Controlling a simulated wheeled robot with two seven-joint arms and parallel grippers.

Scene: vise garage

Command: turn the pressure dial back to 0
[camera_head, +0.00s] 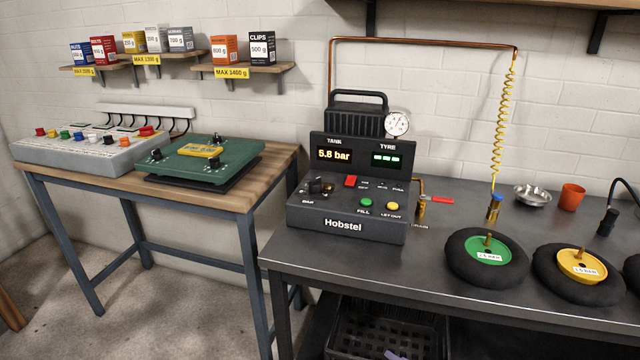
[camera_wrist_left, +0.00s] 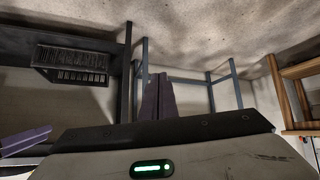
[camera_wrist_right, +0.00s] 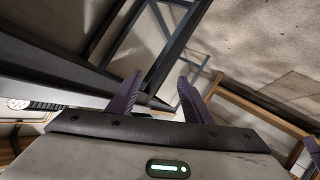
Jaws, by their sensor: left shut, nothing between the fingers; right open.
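The Hobstel compressor box (camera_head: 345,213) stands on the dark workbench in the head view. A dark knob (camera_head: 316,186) sits at the left of its sloped panel, above a small BAR label; its setting is too small to read. The TANK display (camera_head: 335,155) appears to read 5.8 bar, and the TYRE display (camera_head: 386,157) shows green dashes. My left gripper (camera_wrist_left: 163,77) is shut and empty in the left wrist view. My right gripper (camera_wrist_right: 160,77) is open and empty in the right wrist view.
The dark workbench (camera_head: 345,270) also holds a green-hubbed wheel (camera_head: 487,255), a yellow-hubbed wheel (camera_head: 580,270), a metal bowl (camera_head: 532,196) and an orange cup (camera_head: 571,197). A red-handled valve (camera_head: 436,199) is right of the box. A wooden table (camera_head: 225,190) stands left.

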